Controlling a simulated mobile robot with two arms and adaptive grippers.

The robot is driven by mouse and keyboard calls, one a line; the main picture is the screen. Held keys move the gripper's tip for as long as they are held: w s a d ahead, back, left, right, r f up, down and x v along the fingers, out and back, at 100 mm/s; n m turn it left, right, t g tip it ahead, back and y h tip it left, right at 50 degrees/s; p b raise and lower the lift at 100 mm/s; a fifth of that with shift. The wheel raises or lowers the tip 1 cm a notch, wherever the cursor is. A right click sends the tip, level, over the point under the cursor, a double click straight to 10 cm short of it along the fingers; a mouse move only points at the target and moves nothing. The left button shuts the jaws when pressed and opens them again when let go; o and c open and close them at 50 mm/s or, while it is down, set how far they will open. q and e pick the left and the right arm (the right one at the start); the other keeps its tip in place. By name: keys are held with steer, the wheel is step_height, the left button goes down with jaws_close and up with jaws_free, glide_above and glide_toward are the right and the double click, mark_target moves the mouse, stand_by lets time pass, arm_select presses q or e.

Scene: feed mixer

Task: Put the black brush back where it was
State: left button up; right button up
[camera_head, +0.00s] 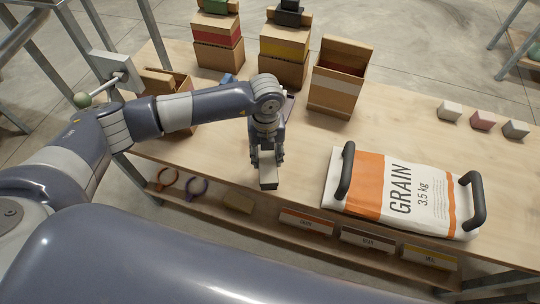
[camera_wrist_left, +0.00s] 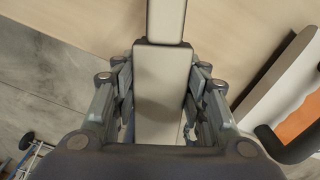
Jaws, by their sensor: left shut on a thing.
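My left gripper (camera_head: 267,158) is over the front edge of the wooden table, left of the grain bag. It is shut on the brush (camera_head: 268,177), a block with a pale grey-beige top and dark edges. In the left wrist view the brush (camera_wrist_left: 160,95) sits between the fingers, with a narrower pale part reaching away from me over the tabletop. Its underside is hidden, so I cannot tell whether it touches the table. My right gripper is not in view.
A grain bag (camera_head: 403,194) with black handles lies at right on the table (camera_head: 400,118). An open box (camera_head: 339,78) and boxes with red (camera_head: 219,42) and yellow bands (camera_head: 284,48) stand behind. Small blocks (camera_head: 482,120) sit far right. A lower shelf (camera_head: 262,222) holds rings and labelled boxes.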

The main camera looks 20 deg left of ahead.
arm_select(q)
steer(key=shift+f, duration=0.5)
step_height(320, 180, down, 4)
steer(key=b, duration=0.3)
steer(key=shift+f, duration=0.25)
steer(key=shift+f+b, duration=0.4)
steer(key=shift+b, duration=0.05)
steer(key=shift+f+b, duration=0.35)
steer(key=shift+f, duration=0.05)
steer(key=shift+f, duration=0.25)
steer(key=o, duration=1.4)
steer(key=shift+r, duration=0.2)
step_height(320, 180, up, 12)
steer(key=shift+f, duration=0.1)
